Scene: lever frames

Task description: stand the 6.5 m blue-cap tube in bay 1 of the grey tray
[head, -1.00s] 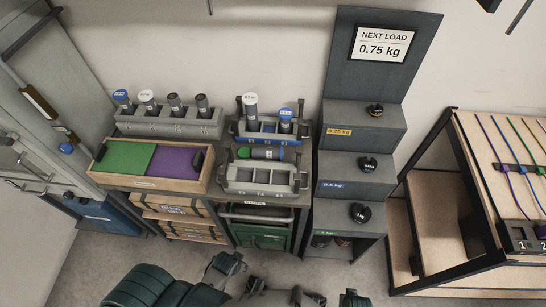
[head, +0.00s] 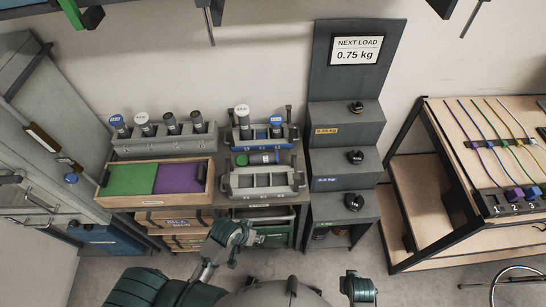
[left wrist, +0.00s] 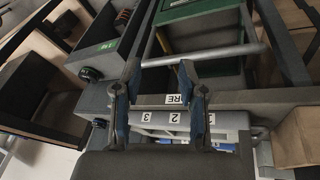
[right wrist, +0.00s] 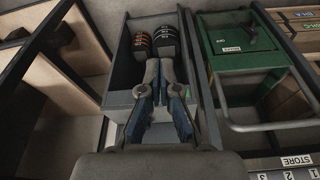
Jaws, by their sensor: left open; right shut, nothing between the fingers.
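The grey tray (head: 262,191) stands on the bench with empty bays; its 3-2-1 label (left wrist: 173,117) shows upside down in the left wrist view. One blue-cap tube (head: 276,127) stands in the blue tray (head: 259,145) behind it. Another blue-cap tube (head: 119,124) stands in the grey rack (head: 163,143) at left. Their cap writing is too small to read. My left gripper (head: 247,238) is open and empty, in front of and below the grey tray; its fingers show in the left wrist view (left wrist: 159,70). My right gripper (right wrist: 160,65) is shut and empty, above dark weights at the stepped stand.
A white-cap tube (head: 242,113) stands in the blue tray. A green-and-purple box (head: 155,199) is at left. The stepped grey stand (head: 341,158) rises right of the trays. A green drawer (right wrist: 243,72) is below.

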